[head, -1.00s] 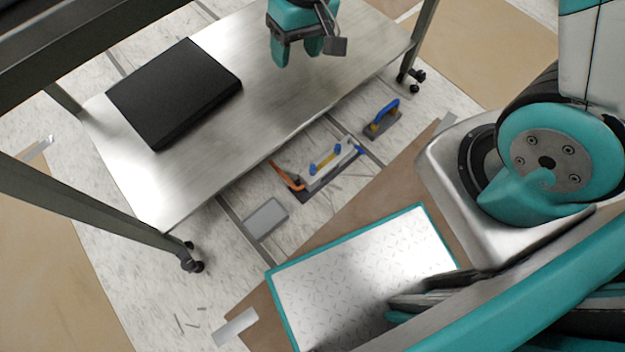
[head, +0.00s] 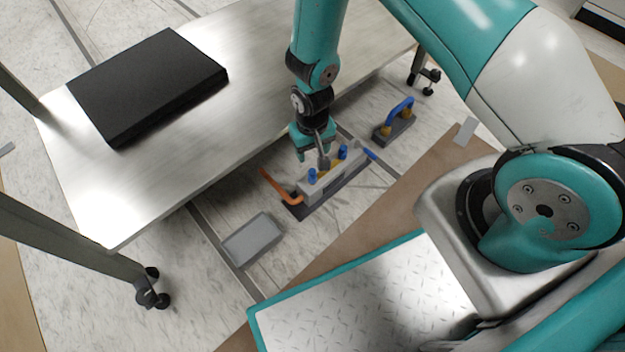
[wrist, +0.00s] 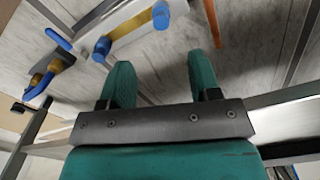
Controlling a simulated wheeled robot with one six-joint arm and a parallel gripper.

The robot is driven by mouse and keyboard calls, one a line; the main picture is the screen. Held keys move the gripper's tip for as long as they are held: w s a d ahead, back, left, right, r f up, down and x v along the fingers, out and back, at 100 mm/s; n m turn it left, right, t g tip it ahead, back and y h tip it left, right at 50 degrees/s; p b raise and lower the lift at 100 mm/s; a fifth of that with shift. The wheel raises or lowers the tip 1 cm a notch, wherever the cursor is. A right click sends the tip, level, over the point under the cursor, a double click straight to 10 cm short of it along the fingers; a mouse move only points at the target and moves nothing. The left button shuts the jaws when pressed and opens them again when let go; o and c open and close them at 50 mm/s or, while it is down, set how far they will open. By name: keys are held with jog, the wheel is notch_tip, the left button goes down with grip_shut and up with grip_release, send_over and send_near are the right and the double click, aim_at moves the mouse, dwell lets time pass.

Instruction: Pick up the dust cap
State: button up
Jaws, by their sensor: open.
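A light grey block (head: 319,187) lies on the floor in front of the table, with two upright blue caps on it. One cap (head: 312,175) is at its near left and the other cap (head: 343,151) at its far right; I cannot tell which is the dust cap. In the wrist view the caps show as one blue cap (wrist: 102,48) and another blue cap (wrist: 161,17), both beyond the fingers. My gripper (head: 314,150) is open and empty, pointing down over the block. Its two fingers are apart in the wrist view (wrist: 160,80).
A grey tray (head: 252,240) lies nearer. The metal table (head: 190,175) with a black slab (head: 150,85) stands behind.

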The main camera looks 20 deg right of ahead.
aim_at(313, 171)
notch_tip(313, 171, down, 6)
jog(key=b, duration=0.2)
jog(key=shift+b, duration=0.4)
jog(key=f+b, duration=0.4)
jog(key=f, duration=0.1)
jog(key=shift+s+f+b, duration=0.15)
jog(key=shift+s+b, duration=0.1)
jog(key=shift+b, duration=0.1)
jog(key=c, duration=1)
